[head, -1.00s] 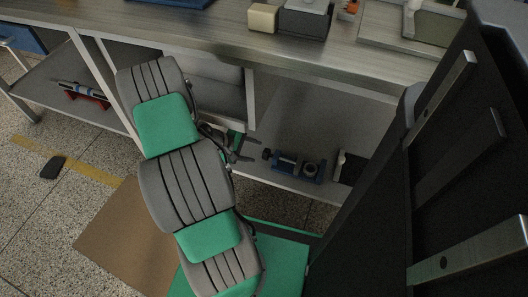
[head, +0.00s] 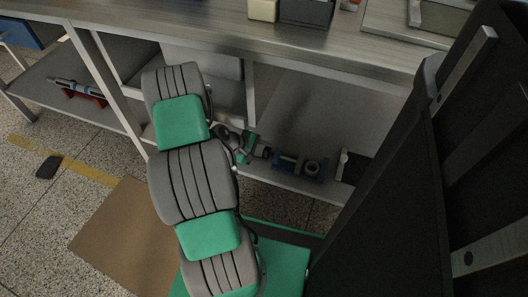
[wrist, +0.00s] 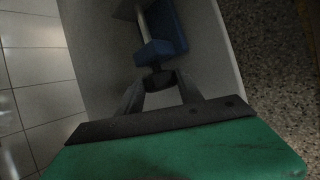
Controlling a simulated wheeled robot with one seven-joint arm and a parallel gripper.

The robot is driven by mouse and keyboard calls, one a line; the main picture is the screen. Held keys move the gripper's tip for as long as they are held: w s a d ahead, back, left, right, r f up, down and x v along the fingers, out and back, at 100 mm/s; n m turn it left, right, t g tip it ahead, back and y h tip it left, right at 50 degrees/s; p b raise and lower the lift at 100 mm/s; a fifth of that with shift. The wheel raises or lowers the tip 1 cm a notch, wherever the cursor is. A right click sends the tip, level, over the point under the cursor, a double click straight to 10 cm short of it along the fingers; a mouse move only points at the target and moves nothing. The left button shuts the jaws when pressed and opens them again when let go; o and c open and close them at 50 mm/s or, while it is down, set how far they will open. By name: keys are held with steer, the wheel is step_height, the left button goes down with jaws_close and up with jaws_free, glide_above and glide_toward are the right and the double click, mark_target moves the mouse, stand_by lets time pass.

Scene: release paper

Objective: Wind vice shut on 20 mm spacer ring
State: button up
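The small blue vice (head: 288,162) lies on the lower shelf under the bench. A dark round ring (head: 312,169), seemingly the spacer ring, sits at its right part in the head view; I cannot tell whether the jaws touch it. The vice's dark screw knob (wrist: 159,79) faces my gripper, with the blue vice body (wrist: 164,45) beyond it in the wrist view. My gripper (wrist: 160,82) has its two fingers on either side of the knob. It also shows in the head view (head: 262,152). I cannot tell whether the fingers press on the knob. The ring is not visible in the wrist view.
A dark block with a pale upright piece (head: 348,166) stands right of the vice. A large black cabinet-like body (head: 430,180) fills the right side. The bench top (head: 330,45) overhangs the shelf. A white bench leg (head: 108,85) stands left of my arm.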

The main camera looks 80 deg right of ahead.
steer(key=c, duration=0.6)
steer(key=shift+a+f+h+b, duration=0.2)
steer(key=shift+f+h+b, duration=0.1)
steer(key=shift+b, duration=0.05)
steer(key=shift+r+h, duration=0.15)
steer(key=shift+h, duration=0.15)
steer(key=o, duration=1.1)
